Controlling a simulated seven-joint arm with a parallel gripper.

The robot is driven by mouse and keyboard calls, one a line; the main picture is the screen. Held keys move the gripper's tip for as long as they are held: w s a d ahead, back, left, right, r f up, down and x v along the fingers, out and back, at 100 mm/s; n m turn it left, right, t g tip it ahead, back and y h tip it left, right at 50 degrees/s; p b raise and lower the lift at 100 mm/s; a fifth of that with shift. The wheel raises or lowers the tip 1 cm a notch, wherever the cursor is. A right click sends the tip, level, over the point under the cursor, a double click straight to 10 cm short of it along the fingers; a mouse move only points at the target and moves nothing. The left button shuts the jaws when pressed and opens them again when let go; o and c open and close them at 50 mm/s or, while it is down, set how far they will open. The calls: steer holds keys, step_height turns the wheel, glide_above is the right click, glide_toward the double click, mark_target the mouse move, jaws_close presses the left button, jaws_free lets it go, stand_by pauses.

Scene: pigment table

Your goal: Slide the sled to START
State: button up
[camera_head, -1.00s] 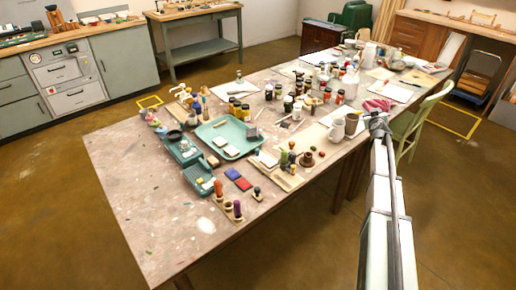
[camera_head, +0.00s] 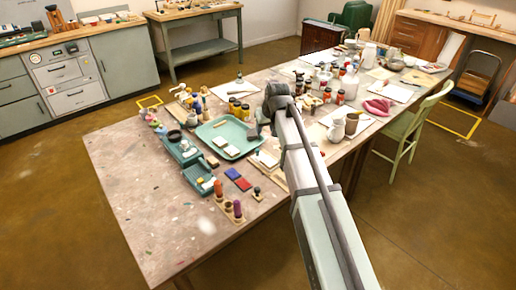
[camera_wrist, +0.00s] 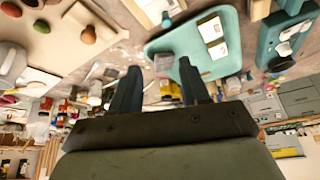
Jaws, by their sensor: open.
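A long teal fixture (camera_head: 184,152) lies on the table, left of the teal tray, with a dark round part and small pale pieces on it. It also shows at the upper right of the wrist view (camera_wrist: 284,42). I cannot tell which part of it is the sled, and no START mark is readable. My gripper (camera_wrist: 158,85) is open and empty above the table, near the right side of the tray and apart from the fixture. In the head view my arm hides the gripper's fingers.
The teal tray (camera_head: 221,123) holds pale blocks and a grey block (camera_head: 252,133). Red and blue pads (camera_head: 238,179) and a stand with orange and purple pegs (camera_head: 228,205) lie in front. Jars and bottles crowd the back right. The table's front left is clear.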

steer(key=s+a, duration=0.1)
steer(key=s, duration=0.1)
glide_toward(257, 150)
steer(key=shift+g+h, duration=0.3)
steer(key=shift+g, duration=0.1)
steer(key=x, duration=0.8)
steer(key=shift+w+a+r, duration=0.2)
steer(key=shift+w, duration=0.15)
jaws_close()
